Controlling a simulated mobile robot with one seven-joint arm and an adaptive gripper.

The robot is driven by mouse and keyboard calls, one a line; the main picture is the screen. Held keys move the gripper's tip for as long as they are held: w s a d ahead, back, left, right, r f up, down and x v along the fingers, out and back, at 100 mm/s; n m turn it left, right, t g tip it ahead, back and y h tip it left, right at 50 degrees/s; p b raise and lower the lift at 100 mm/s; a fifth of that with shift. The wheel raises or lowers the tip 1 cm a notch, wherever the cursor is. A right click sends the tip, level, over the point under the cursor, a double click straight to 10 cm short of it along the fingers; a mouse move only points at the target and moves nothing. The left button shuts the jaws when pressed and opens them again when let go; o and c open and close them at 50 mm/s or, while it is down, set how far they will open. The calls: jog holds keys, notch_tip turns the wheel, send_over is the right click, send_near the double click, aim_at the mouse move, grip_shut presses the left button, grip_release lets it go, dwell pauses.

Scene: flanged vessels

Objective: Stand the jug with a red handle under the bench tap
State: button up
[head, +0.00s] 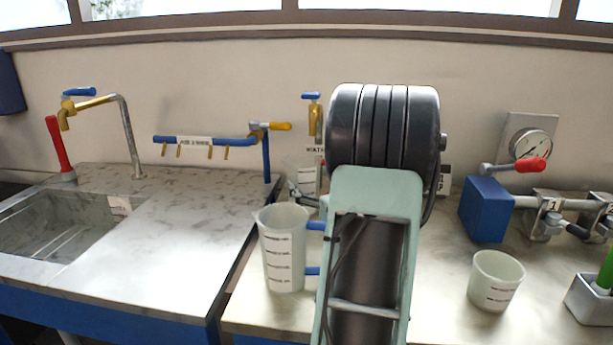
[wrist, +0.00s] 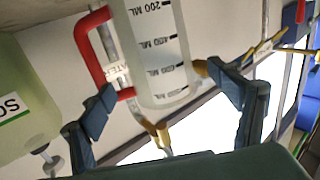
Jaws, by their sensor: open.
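The red-handled jug (wrist: 158,55) is a translucent measuring jug with dark volume marks; its red handle (wrist: 95,50) is at its left in the wrist view, which appears upside down. My gripper (wrist: 160,85) is open, with one finger on each side of the jug; whether either touches it is unclear. In the head view the jug (head: 306,178) is partly hidden behind another jug and my arm. It appears to stand below the brass wall tap (head: 315,118) with a blue lever.
A jug with a blue handle (head: 283,250) stands at the near bench edge, left of my arm. A beaker (head: 495,280) and a blue block (head: 486,210) stand right. A sink (head: 65,225) with a tap (head: 85,103) is left. A pale green container (wrist: 22,100) is near my gripper.

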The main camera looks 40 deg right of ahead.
jog(key=v, duration=0.6)
jog(key=shift+w, duration=0.1)
dwell(0.3)
